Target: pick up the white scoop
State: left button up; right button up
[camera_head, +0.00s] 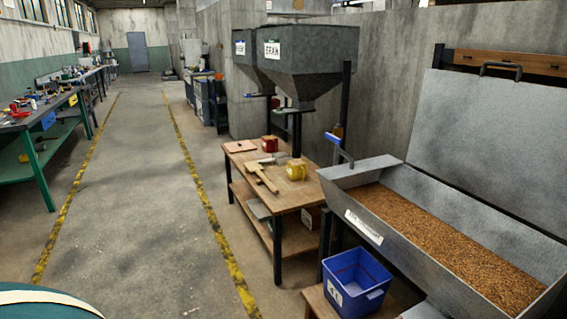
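I cannot make out a clearly white scoop in the head view. A small grey-white item (274,157) lies on the small wooden table (243,163), behind a wooden mallet (262,177); it is too small to tell whether it is a scoop. A blue-topped item (333,137) shows by the left end of the grain trough (349,171), also too small to name. Neither of my grippers is in view.
A yellow mug (297,170) and a red mug (269,143) stand on the small table. A blue bin (357,283) sits low before the trough. Grey hoppers (309,66) stand behind. The aisle floor (145,190) is clear; a workbench (62,107) lines the left.

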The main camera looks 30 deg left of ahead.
aim_at(279, 158)
jog(key=i+j, duration=0.15)
jog(key=j, duration=0.2)
jog(key=i+j, duration=0.2)
jog(key=j, duration=0.2)
jog(key=i+j+z, duration=0.1)
jog(key=j, duration=0.25)
jog(key=i+j+z, duration=0.2)
jog(key=j, duration=0.6)
jog(key=i+j+z, duration=0.25)
jog(key=j, duration=0.55)
jog(key=j+z, duration=0.2)
jog(key=j, duration=0.6)
jog(key=j+z, duration=0.2)
jog(key=j, duration=0.65)
jog(key=j+z, duration=0.25)
jog(key=j, duration=0.6)
jog(key=k+j+z, duration=0.2)
jog(key=j, duration=0.6)
jog(key=j+z, duration=0.2)
jog(key=j, duration=0.65)
jog(key=k+j+z, duration=0.25)
jog(key=j, duration=0.5)
